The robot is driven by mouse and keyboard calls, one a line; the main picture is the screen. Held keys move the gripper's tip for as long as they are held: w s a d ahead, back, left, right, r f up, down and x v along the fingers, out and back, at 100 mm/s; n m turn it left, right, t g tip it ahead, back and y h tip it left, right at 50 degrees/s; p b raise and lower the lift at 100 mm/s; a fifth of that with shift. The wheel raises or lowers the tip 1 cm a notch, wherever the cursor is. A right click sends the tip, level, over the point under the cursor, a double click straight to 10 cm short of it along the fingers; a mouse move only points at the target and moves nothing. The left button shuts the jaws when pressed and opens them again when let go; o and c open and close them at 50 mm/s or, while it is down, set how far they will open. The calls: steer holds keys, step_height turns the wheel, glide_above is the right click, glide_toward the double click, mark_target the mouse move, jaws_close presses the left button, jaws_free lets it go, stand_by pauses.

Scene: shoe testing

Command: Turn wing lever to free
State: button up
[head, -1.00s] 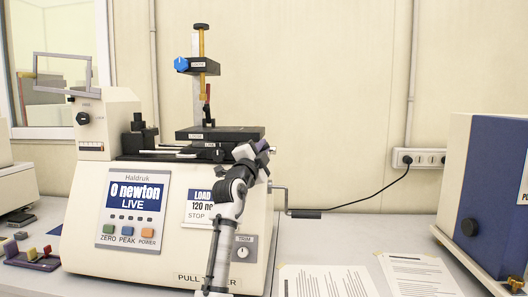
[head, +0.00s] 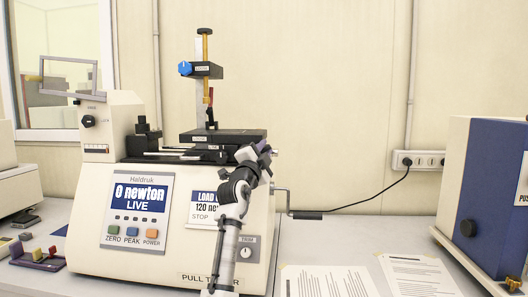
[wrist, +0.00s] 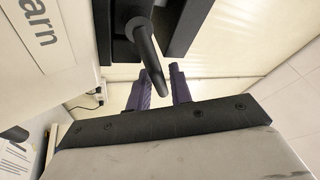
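A dark grey lever (wrist: 149,55) hangs from a black block at the top of the wrist view. It looks like the wing lever; I cannot read a label on it. My gripper's two purple fingers (wrist: 160,88) are open with a gap between them. The lever's lower end shows in front of the fingertips, close to the left finger; I cannot tell if they touch. In the head view my gripper (head: 264,151) is at the right edge of the pull tester's black stage (head: 225,136), and my arm hides the lever there.
The pull tester (head: 100,225) fills the left middle, reading 0 newton LIVE. Its hand crank (head: 305,215) sticks out right of my arm. A blue knob (head: 185,68) sits on the upper clamp. Paper sheets (head: 330,281) and a blue-fronted machine (head: 490,190) are on the right.

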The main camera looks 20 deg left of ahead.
steer(key=shift+s+f, duration=0.1)
steer(key=b+v, duration=0.5)
steer(key=v, duration=0.8)
steer(key=shift+s+b, duration=0.3)
steer(key=shift+b, duration=0.1)
